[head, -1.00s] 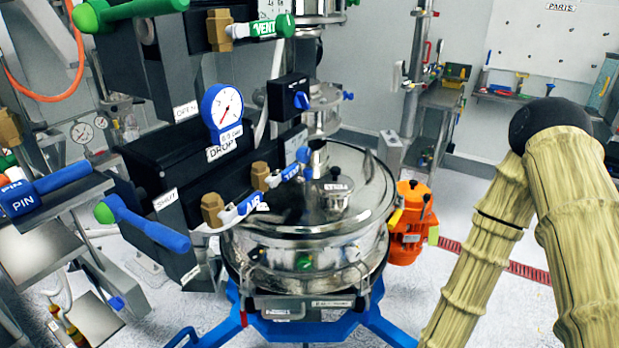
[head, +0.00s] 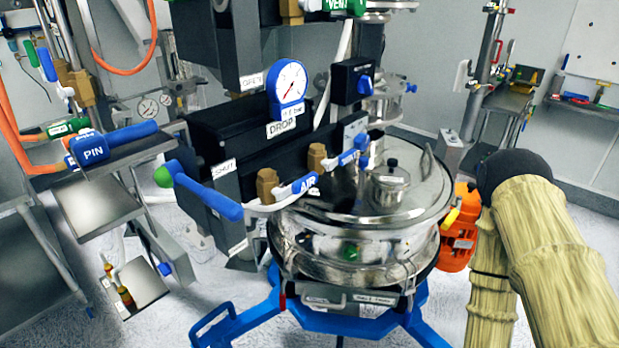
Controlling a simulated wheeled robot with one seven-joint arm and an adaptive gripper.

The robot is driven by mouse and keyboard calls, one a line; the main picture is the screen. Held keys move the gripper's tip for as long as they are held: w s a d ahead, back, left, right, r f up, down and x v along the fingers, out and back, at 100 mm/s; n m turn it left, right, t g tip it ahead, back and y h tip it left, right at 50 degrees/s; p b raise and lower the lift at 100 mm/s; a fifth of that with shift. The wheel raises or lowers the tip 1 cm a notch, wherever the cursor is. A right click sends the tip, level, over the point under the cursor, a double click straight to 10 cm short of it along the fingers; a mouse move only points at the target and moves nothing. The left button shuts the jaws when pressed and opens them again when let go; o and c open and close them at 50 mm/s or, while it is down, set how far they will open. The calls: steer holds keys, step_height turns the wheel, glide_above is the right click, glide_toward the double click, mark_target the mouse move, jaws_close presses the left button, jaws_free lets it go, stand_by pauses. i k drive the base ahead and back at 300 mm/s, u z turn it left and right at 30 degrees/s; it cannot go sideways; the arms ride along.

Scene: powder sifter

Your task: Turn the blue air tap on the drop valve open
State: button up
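The drop valve is a black block (head: 243,140) marked DROP, with a round blue-rimmed gauge (head: 287,82) above it. The air tap (head: 304,184) has a blue-and-white lever marked AIR on a brass body, low on the valve's front. Its lever points right and slightly up from the brass. A second blue lever (head: 349,156) on a brass body sits just behind and right of it; its lettering is hard to read. A larger blue handle (head: 208,195) with a green end stands at the SHUT label. My gripper is out of view; only my beige-sleeved arm shows at right.
The shiny round sifter (head: 350,262) stands on a blue frame (head: 245,322) below the valve. An orange motor (head: 458,243) is right of it. Shelves with a blue PIN handle (head: 110,143) stand left.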

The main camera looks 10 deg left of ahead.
mark_target(308, 180)
steer(key=k, duration=1)
steer(key=z, duration=1.9)
steer(key=i, duration=0.85)
steer(key=u, duration=2.65)
